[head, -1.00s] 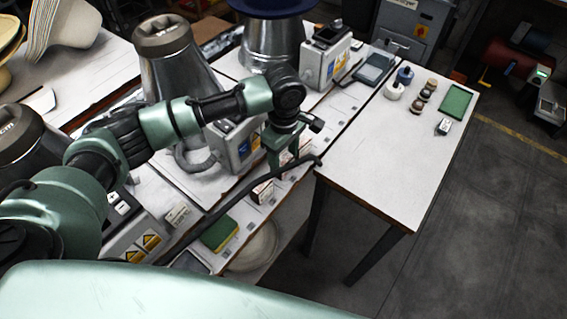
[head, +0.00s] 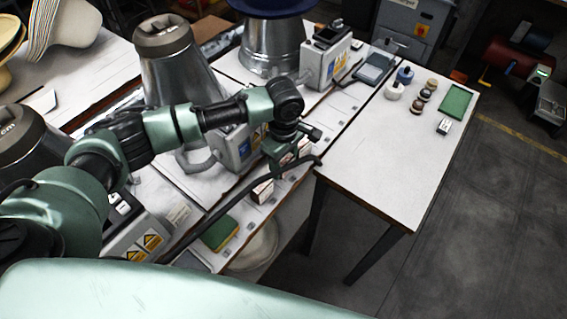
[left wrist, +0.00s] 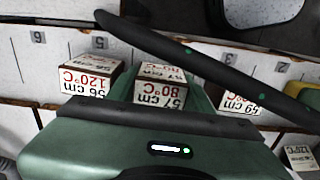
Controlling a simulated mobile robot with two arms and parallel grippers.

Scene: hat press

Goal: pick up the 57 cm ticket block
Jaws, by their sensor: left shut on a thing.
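The 57 cm ticket block (left wrist: 161,93) is a white block with a brown top edge, marked 57 cm and 80°C, in the middle of the left wrist view. My left gripper (head: 279,166) is shut on it, with green finger surfaces at its sides. In the head view the gripper largely hides this block. The 56 cm block (left wrist: 88,82), marked 120°C, stands to its left in the wrist view, and the 59 cm block (left wrist: 240,101) to its right. I cannot tell whether the held block touches the bench. My right gripper is not in view.
A black bar (head: 215,215) runs along the bench front, close to the gripper; it crosses the wrist view (left wrist: 190,52). Metal hat forms (head: 175,65) and a grey control box (head: 238,150) stand behind. The white side table (head: 385,155) has free room.

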